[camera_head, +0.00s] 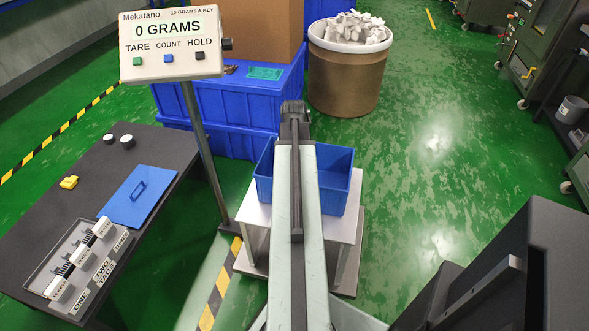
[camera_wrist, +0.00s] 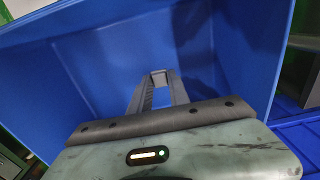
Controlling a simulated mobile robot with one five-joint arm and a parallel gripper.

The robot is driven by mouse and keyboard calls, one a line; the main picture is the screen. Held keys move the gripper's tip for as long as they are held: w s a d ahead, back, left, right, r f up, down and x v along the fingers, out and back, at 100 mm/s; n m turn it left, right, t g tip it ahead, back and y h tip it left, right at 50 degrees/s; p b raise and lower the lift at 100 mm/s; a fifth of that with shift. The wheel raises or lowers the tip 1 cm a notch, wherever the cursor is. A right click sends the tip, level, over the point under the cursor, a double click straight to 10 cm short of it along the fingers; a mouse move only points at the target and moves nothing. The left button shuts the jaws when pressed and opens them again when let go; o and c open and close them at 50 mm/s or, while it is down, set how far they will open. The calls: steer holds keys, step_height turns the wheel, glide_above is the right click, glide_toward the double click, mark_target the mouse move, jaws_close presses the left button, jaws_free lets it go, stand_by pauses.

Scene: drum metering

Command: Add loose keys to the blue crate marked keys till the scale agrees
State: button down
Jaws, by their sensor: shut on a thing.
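A blue crate (camera_head: 334,187) stands on a white platform (camera_head: 259,214), partly hidden behind my arm. No marking on the crate can be read. The scale display (camera_head: 168,28) at upper left reads 0 GRAMS. It has buttons labelled TARE, COUNT and HOLD. In the wrist view my gripper (camera_wrist: 159,76) points into a blue-walled space (camera_wrist: 110,50), and its fingers converge on something small that I cannot make out. In the head view my arm covers the fingertips. White pieces (camera_head: 352,27) that may be the loose keys are heaped in a brown drum (camera_head: 347,82) behind.
The scale's post (camera_head: 207,150) stands left of the crate. Large blue crates (camera_head: 230,105) stand behind. Green floor is open at right.

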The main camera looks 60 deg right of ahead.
steer(key=shift+f+b, duration=2.45)
steer(key=shift+f, duration=0.05)
stand_by(0.8)
steer(key=c, duration=1.1)
jaws_free()
steer(key=shift+c, duration=0.2)
steer(key=shift+r, duration=0.1)
step_height(320, 180, up, 8)
steer(key=p, duration=0.8)
